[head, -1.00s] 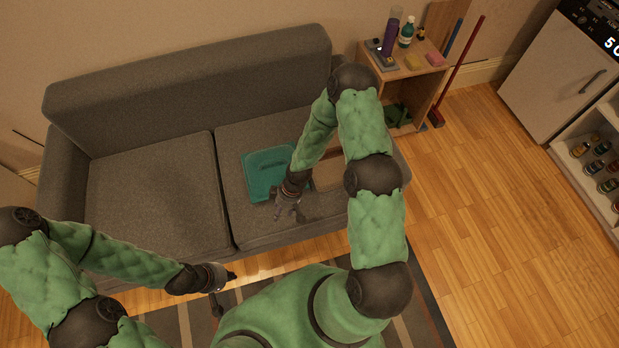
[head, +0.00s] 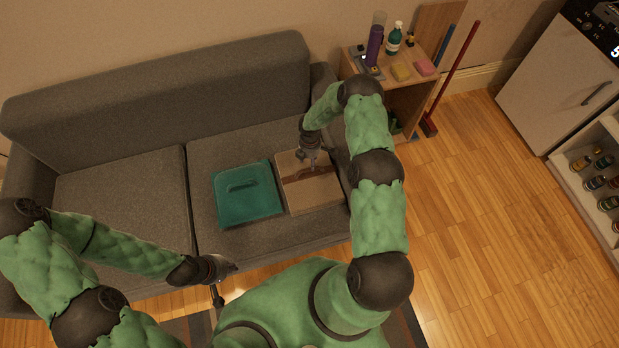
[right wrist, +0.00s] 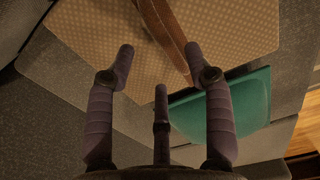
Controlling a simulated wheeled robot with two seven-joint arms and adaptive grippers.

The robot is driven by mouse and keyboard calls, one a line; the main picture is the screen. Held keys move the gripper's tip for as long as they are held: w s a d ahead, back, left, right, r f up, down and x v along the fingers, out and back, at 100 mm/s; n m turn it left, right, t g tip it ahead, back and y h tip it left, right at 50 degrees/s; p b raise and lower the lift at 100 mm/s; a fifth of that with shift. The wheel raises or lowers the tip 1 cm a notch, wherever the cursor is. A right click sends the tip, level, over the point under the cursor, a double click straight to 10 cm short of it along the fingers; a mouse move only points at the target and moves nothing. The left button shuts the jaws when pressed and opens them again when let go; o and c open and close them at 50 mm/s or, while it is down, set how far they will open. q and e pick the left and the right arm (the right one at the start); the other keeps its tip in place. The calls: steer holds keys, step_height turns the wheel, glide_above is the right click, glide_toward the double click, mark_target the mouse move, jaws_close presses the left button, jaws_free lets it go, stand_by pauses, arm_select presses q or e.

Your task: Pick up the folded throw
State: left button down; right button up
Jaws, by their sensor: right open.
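The folded throw (head: 318,195) looks like a flat tan square with a brown strap across it, lying on the right sofa cushion. In the right wrist view the throw (right wrist: 90,60) shows a fine pattern, and its brown strap (right wrist: 165,35) runs up between and beyond the fingers. My right gripper (head: 309,160) is over the throw's back part, near the strap. Its fingers (right wrist: 160,62) are spread and empty; whether they touch the throw I cannot tell. My left gripper (head: 228,283) is in front of the sofa, away from the throw, fingers apart and empty.
A teal flat item with a handle (head: 247,195) lies just left of the throw. The grey sofa (head: 120,195) has a right armrest close to the throw. A side table (head: 425,75) with bottles and sponges stands at the right. The left cushion is clear.

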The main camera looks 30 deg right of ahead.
mark_target(309, 166)
steer(key=f, duration=0.1)
steer(key=f+b, duration=0.1)
steer(key=f, duration=0.2)
steer(key=shift+s+a, duration=0.2)
steer(key=shift+a, duration=0.15)
steer(key=shift+f+b, duration=0.4)
steer(key=shift+f, duration=0.2)
steer(key=shift+w, duration=0.1)
jaws_close()
